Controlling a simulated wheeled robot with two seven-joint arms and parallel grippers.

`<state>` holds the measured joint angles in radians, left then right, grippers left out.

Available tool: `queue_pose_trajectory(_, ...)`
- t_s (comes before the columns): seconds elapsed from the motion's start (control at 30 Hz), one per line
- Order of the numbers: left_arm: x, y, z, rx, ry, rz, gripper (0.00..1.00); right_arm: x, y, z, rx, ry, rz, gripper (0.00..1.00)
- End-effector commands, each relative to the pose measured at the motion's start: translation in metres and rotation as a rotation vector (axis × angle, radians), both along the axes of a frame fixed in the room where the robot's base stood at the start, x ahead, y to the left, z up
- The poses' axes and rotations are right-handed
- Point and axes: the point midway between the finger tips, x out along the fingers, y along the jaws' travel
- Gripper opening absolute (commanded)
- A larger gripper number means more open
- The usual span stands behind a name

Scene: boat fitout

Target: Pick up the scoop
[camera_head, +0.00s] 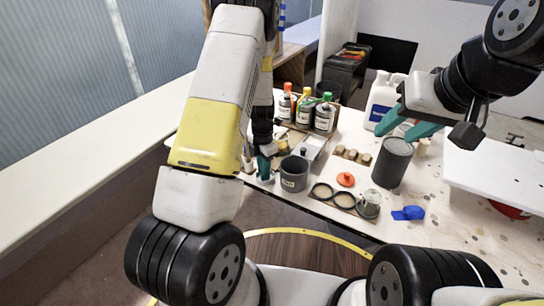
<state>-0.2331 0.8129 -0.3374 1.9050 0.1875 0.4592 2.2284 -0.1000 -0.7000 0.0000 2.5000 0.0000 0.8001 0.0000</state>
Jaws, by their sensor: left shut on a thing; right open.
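A small blue piece (408,213), which looks like the scoop, lies on the speckled worktop (455,230) near its front edge, right of a clear jar (369,204). My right gripper (402,124) is open, its teal fingers spread above and beside a dark grey cylinder (393,163). It is apart from the blue piece, higher and further back. My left gripper (265,168) points down at the worktop's left end, beside a grey labelled cup (294,174). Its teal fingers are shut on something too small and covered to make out.
Several bottles with coloured caps (304,107) stand in a holder at the back left. A white jug (382,100) stands behind the grey cylinder. Two dark rings (333,195), an orange lid (345,179) and small brown blocks (352,154) lie mid-table. A white raised panel (495,175) bounds the right.

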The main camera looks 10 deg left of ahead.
Motion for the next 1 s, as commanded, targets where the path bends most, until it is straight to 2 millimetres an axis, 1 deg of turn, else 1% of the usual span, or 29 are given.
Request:
queue_pose_trajectory(0.23,0.0,0.0,0.0,-0.001,-0.001,0.0,0.0,0.0,0.0,0.0,0.0,0.0,0.0,0.44)
queue_pose_trajectory(0.37,0.001,0.0,0.004,-0.001,-0.002,0.0,0.0,0.0,0.0,0.0,0.0,0.0,0.0,0.44)
queue_pose_trajectory(0.47,0.001,0.0,0.012,0.0,-0.003,-0.001,0.0,0.0,0.0,0.0,0.0,0.0,0.0,0.44)
queue_pose_trajectory(0.67,-0.001,-0.002,0.039,-0.001,-0.004,-0.001,0.0,0.0,0.0,0.0,0.0,0.0,0.0,0.44)
queue_pose_trajectory(0.7,-0.011,-0.006,0.038,-0.001,0.001,-0.002,0.0,0.0,0.0,0.0,0.0,0.0,0.0,0.44)
queue_pose_trajectory(0.87,-0.046,-0.022,0.041,0.0,0.001,-0.003,0.0,0.0,0.0,0.0,0.0,0.0,0.0,0.44)
queue_pose_trajectory(1.0,-0.081,-0.039,0.044,-0.001,0.001,-0.004,0.0,0.0,0.0,0.0,0.0,0.0,0.0,0.44)
